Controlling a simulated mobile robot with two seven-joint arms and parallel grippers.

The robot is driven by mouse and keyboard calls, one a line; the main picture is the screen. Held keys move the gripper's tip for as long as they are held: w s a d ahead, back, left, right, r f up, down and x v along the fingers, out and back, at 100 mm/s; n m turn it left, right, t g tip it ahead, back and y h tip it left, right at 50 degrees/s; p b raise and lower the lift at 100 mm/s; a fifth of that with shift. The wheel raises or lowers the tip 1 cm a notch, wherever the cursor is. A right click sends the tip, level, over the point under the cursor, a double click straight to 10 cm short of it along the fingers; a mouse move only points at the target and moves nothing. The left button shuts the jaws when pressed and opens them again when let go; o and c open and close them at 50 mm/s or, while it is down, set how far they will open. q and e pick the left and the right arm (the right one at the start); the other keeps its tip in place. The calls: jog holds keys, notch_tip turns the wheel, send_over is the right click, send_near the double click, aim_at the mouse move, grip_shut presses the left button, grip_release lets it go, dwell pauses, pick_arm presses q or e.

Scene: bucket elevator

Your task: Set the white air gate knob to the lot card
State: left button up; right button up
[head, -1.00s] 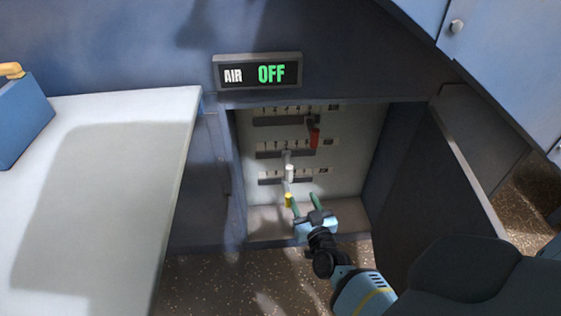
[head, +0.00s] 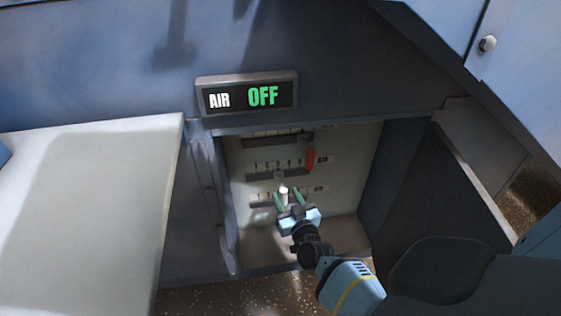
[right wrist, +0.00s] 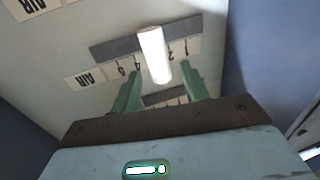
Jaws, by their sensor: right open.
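The white knob (head: 284,191) stands on a slotted scale inside the open cabinet, below the red knob (head: 310,158). In the right wrist view the white knob (right wrist: 153,48) sticks out from its dark slot, over the scale between the 2 and the 4. My right gripper (head: 286,198) is open; its green fingers lie on either side of the knob's near end, with no clear contact. The fingers also show in the right wrist view (right wrist: 162,72). The yellow knob is hidden behind my gripper. I see no lot card. My left gripper is out of view.
A display (head: 247,95) above the cabinet reads AIR OFF. The cabinet door (head: 440,200) hangs open on the right. A pale worktop (head: 90,200) is on the left. The cabinet walls leave limited room around my right arm.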

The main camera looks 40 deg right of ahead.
aim_at(281, 188)
jog(key=shift+b+x, duration=0.65)
jog(key=shift+x, duration=1.6)
